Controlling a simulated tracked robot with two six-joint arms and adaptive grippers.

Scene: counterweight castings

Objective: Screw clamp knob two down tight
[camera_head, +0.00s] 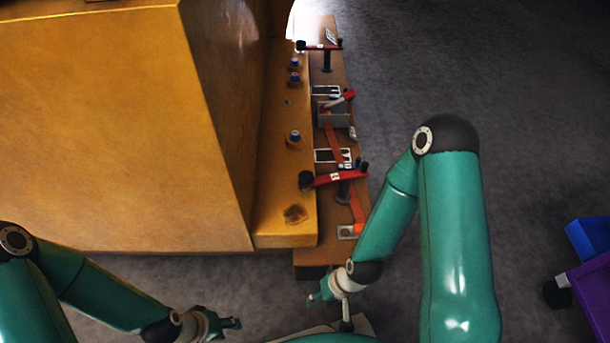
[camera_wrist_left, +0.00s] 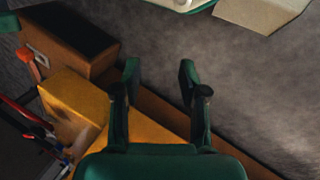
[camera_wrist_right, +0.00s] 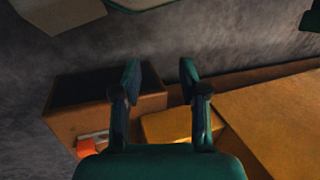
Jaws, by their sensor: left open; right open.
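A near red clamp (camera_head: 335,179) lies across the wooden ledge, with a black knob (camera_head: 305,180) at its left end over the yellow casting's step (camera_head: 270,215). A far red clamp (camera_head: 318,47) has a smaller dark knob (camera_head: 300,45) at its left end. I cannot tell which knob is number two or how tight either is. My left gripper (camera_head: 231,323) is open and empty at the bottom, in front of the casting. My right gripper (camera_head: 314,298) is open and empty just before the ledge's near end. Both are well short of the clamps. Red bars (camera_wrist_left: 22,118) show in the left wrist view.
The large yellow casting (camera_head: 110,120) fills the left. The wooden ledge (camera_head: 310,256) runs along its right side, bearing a grey box (camera_head: 333,116) and an orange piece (camera_head: 358,229). Blue (camera_head: 590,238) and purple (camera_head: 590,285) bins stand far right.

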